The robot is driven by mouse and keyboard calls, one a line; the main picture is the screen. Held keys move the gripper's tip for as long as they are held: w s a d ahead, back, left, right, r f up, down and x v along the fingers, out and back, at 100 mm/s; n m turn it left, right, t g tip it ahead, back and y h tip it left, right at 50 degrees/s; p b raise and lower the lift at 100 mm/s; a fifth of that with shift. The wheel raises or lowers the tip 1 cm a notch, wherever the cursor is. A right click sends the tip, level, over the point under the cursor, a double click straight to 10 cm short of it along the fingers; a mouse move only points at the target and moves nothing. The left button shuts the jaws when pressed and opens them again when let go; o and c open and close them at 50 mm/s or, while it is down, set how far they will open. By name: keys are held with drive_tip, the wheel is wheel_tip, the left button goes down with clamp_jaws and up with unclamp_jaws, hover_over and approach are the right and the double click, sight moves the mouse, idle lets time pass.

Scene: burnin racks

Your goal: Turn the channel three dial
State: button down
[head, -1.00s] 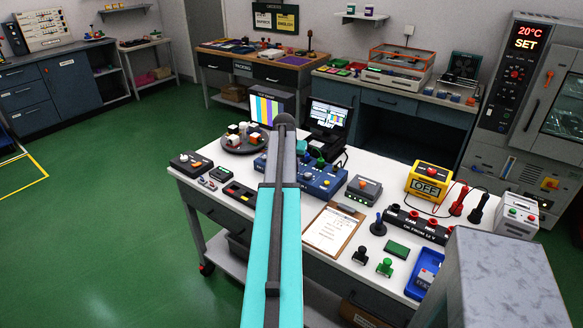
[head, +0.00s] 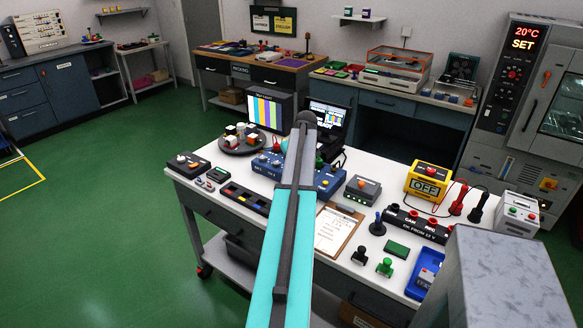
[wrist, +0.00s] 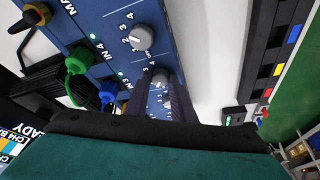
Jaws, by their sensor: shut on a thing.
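The blue channel box (head: 330,183) sits mid-table in the head view, partly covered by my arm. In the wrist view its panel (wrist: 105,15) carries grey dials with numbered scales. The channel three dial (wrist: 160,77) is grey with a white pointer line, beside the IN 3 marking. My gripper (wrist: 161,92) is shut on this dial, one dark finger on each side. The channel four dial (wrist: 141,37) stands free just beyond it. My fingers are hidden behind my arm in the head view.
Green (wrist: 77,62) and blue (wrist: 108,91) plugs stand in the box close to my fingers. A clipboard (head: 338,230), a grey box with an orange button (head: 362,188) and a yellow OFF box (head: 428,180) lie to the right. A black tray (head: 245,198) lies left.

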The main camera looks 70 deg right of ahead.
drive_tip(key=n, duration=0.1)
drive_tip(key=n+y+b, duration=0.1)
drive_tip(key=n, duration=0.3)
drive_tip(key=shift+s+d+f+t+y, duration=0.1)
drive_tip(key=shift+s+d+t+y, duration=0.15)
drive_tip(key=shift+t+y, duration=0.15)
drive_tip(key=c, duration=1.5)
unclamp_jaws()
drive_tip(key=shift+c, duration=0.2)
drive_tip(key=shift+r, duration=0.2)
drive_tip(key=shift+b+v, duration=1.35)
drive_tip(key=shift+v, duration=5.45)
